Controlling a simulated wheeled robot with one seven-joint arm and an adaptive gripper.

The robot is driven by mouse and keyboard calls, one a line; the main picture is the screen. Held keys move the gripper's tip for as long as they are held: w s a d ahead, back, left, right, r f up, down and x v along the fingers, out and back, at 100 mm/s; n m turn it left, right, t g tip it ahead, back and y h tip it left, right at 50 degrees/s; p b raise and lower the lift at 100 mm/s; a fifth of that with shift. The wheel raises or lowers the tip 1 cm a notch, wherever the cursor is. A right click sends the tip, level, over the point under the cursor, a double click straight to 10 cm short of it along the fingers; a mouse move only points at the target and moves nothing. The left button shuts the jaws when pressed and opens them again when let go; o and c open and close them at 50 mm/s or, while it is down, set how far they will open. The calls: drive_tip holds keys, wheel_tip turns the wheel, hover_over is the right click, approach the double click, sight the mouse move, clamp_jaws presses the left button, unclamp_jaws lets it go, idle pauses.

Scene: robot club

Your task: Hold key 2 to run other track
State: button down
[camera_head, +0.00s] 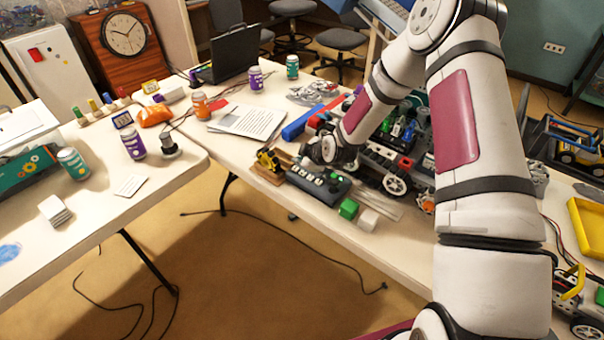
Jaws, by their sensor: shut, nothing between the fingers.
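A dark key box (318,187) with a row of pale keys on its sloped top lies near the front edge of the right table. The key numbers are too small to read, so I cannot tell which is key 2. My arm reaches down from the upper right, and my gripper (313,162) is at its end, just at the back edge of the key box. The gripper is small and partly hidden by my wrist. It looks shut and empty. I cannot tell whether its tips touch a key.
A small yellow machine on a wooden block (268,166) stands left of the key box.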

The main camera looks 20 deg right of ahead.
sight(301, 174)
drive_tip(key=shift+f, duration=0.8)
drive_tip(key=shift+f, duration=0.1)
idle(0.8)
drive_tip(key=shift+f+b, duration=0.3)
drive_tip(key=shift+b, duration=0.1)
drive_tip(key=shift+f, duration=0.4)
idle(1.9)
idle(1.3)
drive_tip(key=shift+r, duration=0.85)
drive_tip(key=shift+r, duration=0.1)
drive_tip(key=shift+r+p, duration=1.15)
drive_tip(key=shift+r, duration=1.25)
